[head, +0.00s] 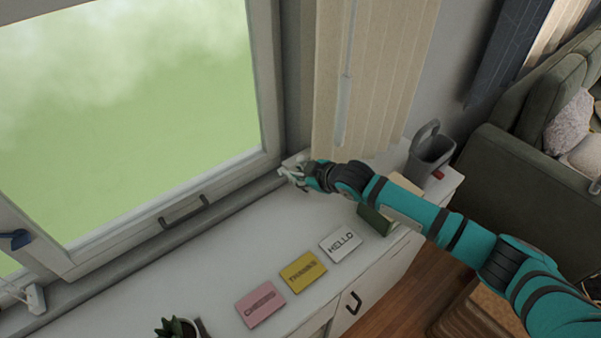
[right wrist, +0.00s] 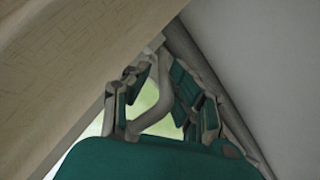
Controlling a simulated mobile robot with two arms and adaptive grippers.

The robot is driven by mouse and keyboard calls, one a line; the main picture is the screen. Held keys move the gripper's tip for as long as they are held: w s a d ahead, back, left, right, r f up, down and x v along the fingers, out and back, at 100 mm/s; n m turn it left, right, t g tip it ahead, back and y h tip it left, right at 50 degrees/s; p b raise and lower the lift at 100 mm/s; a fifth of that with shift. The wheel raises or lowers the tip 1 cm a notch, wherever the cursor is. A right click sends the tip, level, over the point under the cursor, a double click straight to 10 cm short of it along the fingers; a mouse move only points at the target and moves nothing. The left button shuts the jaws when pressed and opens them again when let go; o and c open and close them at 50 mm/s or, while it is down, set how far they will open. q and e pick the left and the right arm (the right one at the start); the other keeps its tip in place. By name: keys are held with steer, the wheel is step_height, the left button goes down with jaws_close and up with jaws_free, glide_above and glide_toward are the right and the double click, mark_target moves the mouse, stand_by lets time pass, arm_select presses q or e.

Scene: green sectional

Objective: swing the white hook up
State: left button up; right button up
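The white hook (right wrist: 158,112) shows in the right wrist view as a pale curved bar between the two fingers of my right gripper (right wrist: 160,88). The fingers stand apart on either side of it; I cannot tell whether either one touches it. In the head view my right gripper (head: 291,174) is at the window sill, by the lower right corner of the window frame and below the blind. There the gripper hides the hook or blends with it. My left gripper is not in view.
The window (head: 130,110) has a dark handle (head: 184,212). A beige blind (head: 385,70) hangs beside my right gripper. The white cabinet (head: 215,270) holds pink (head: 260,304), yellow (head: 303,272) and white (head: 341,244) cards, a plant (head: 172,327) and a grey watering can (head: 431,155).

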steer(key=shift+s+a, duration=0.15)
steer(key=shift+a, duration=0.05)
steer(key=shift+s+r, duration=0.15)
steer(key=shift+r, duration=0.05)
steer(key=v, duration=1.1)
steer(key=shift+s+d, duration=0.2)
steer(key=shift+d, duration=0.1)
steer(key=shift+r, duration=0.1)
